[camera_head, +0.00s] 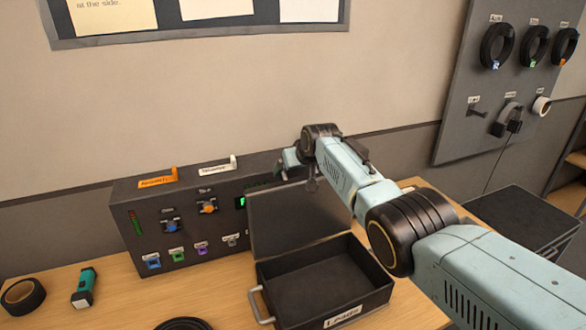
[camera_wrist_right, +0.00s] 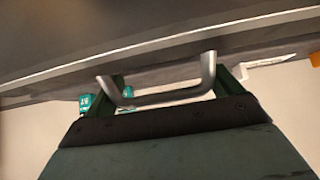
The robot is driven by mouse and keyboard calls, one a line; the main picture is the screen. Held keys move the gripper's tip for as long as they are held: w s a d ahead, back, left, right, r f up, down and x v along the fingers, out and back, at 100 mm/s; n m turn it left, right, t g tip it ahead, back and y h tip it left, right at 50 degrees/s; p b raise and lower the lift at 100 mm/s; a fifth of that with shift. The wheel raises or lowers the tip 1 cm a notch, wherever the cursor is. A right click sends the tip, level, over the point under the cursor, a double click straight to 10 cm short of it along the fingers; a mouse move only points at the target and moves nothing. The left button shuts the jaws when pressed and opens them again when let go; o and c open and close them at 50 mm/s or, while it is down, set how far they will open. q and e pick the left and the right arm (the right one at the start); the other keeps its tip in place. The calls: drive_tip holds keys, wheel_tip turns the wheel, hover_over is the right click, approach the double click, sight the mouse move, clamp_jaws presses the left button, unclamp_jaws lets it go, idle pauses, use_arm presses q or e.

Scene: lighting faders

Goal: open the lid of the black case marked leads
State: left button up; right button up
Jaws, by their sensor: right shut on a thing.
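The black case (camera_head: 368,276) marked leads stands on the wooden bench, its dark inside open to view and apparently empty. Its lid (camera_head: 290,222) is raised, standing roughly upright at the back of the case. My right gripper (camera_head: 300,168) is at the top edge of the raised lid. In the right wrist view, a grey metal lid handle (camera_wrist_right: 165,97) lies between its fingers, and the gripper is shut on it. In the head view this handle is hard to make out. My left gripper is not in view.
A grey control panel (camera_head: 165,230) with faders stands behind and left of the case. A side handle (camera_head: 258,306) sticks out left of the case. A tape roll (camera_head: 23,296), a teal torch (camera_head: 84,287) and a coiled black cable (camera_head: 184,324) lie on the bench.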

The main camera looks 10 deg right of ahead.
drive_tip(key=shift+s+d+f, duration=0.1)
drive_tip(key=shift+s+f, duration=0.1)
drive_tip(key=shift+f, duration=0.6)
drive_tip(key=o, duration=0.9)
drive_tip(key=shift+o, duration=1)
drive_tip(key=shift+w+d, duration=0.1)
drive_tip(key=shift+w, duration=0.1)
drive_tip(key=p+v, duration=0.2)
drive_tip(key=v, duration=1.1)
drive_tip(key=shift+r, duration=0.3)
